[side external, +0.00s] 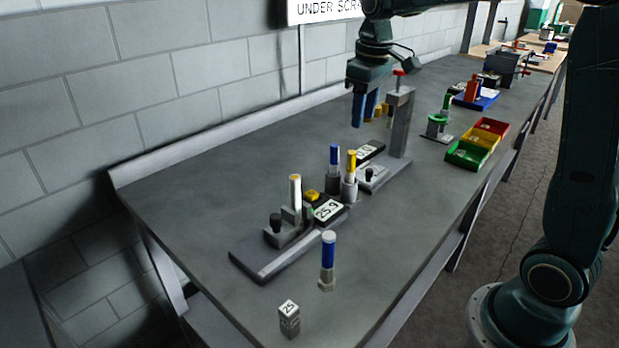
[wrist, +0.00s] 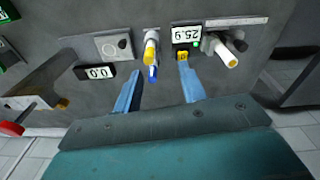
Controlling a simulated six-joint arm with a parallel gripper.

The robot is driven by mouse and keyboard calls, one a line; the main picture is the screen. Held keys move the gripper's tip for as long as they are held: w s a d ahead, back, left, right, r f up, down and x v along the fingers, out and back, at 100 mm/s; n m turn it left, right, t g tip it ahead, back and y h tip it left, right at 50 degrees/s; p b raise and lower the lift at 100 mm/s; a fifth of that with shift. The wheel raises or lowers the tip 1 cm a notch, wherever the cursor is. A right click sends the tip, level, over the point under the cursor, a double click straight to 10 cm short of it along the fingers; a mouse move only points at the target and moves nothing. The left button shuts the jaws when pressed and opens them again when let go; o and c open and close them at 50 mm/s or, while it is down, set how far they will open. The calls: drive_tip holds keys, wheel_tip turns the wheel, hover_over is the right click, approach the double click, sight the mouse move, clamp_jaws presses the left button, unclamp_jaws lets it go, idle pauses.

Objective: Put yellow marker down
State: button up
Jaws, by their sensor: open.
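A marker with a yellow upper part (side external: 351,162) stands upright in a grey round holder (side external: 349,189) on the bench. It also shows in the wrist view (wrist: 150,47). A blue marker (side external: 334,155) stands in a holder just to its left. In the wrist view, the blue one (wrist: 153,71) shows partly beside the yellow. My gripper (side external: 364,122) is open and empty, raised above the bench, higher than the markers and apart from them. In the wrist view, both markers appear near the gap between my blue fingers (wrist: 160,68).
A fixture with a 25.9 display (side external: 328,210) holds a pale yellow-topped cylinder (side external: 295,188). A blue white-topped marker (side external: 328,254) stands in front, near a block marked 25 (side external: 289,318). A grey post (side external: 401,125) stands right of my gripper. Coloured bins (side external: 466,155) sit farther right.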

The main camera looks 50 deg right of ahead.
drive_tip(key=s+a+t, duration=0.2)
drive_tip(key=s+a, duration=0.2)
drive_tip(key=s, duration=0.7)
drive_tip(key=s+a+m+t, duration=0.1)
drive_tip(key=s+a, duration=0.3)
drive_tip(key=s, duration=0.7)
drive_tip(key=shift+s+a+f+t, duration=0.3)
drive_tip(key=shift+f+t, duration=0.1)
drive_tip(key=shift+t, duration=0.4)
drive_tip(key=shift+w, duration=0.1)
